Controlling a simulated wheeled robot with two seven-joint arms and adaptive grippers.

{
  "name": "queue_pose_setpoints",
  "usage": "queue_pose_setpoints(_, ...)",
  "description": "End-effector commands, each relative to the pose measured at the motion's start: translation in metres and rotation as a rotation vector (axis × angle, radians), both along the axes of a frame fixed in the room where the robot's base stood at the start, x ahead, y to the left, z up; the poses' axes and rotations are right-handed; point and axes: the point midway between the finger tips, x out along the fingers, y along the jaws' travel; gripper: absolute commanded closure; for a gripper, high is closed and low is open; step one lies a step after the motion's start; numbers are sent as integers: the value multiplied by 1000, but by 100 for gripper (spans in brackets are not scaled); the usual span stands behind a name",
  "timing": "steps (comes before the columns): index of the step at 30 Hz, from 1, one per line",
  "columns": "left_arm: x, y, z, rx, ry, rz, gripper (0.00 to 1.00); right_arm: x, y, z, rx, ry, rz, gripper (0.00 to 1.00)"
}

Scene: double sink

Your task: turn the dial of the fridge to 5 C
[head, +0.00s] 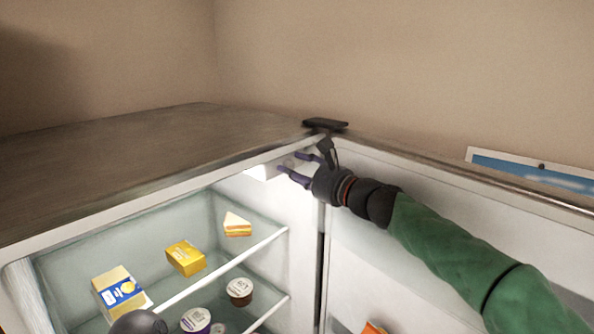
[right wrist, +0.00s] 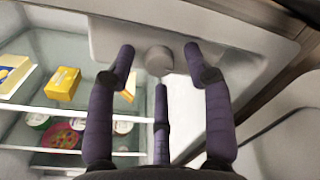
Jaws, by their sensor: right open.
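The fridge (head: 165,193) stands open, with its door (head: 400,240) swung to the right. In the right wrist view the dial (right wrist: 159,60) is a small pale round knob on the white housing (right wrist: 215,55) under the fridge's ceiling. My right gripper (head: 290,162) reaches into the fridge's upper corner near the hinge. In the right wrist view its purple fingers (right wrist: 157,55) are spread open, with the dial between the two upper fingertips. I cannot tell whether they touch it. The dial's markings cannot be read.
Glass shelves hold a cake slice (head: 237,224), a yellow box (head: 185,258), a yellow and blue carton (head: 121,292) and several tubs (head: 240,291). The open door is close beside my right arm. The fridge's wooden top (head: 130,150) is bare.

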Motion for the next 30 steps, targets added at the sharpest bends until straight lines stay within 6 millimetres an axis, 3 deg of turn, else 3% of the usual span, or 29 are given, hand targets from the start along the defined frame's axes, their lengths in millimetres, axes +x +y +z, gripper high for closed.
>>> queue_pose_setpoints(8,0,0,0,0,0,0,16,-8,-10,1,1,-1,0,48)
queue_pose_setpoints(21,0,0,0,0,0,0,16,-55,-67,-2,1,-1,-3,48)
queue_pose_setpoints(30,0,0,0,0,0,0,16,-75,-90,-4,0,1,-1,48)
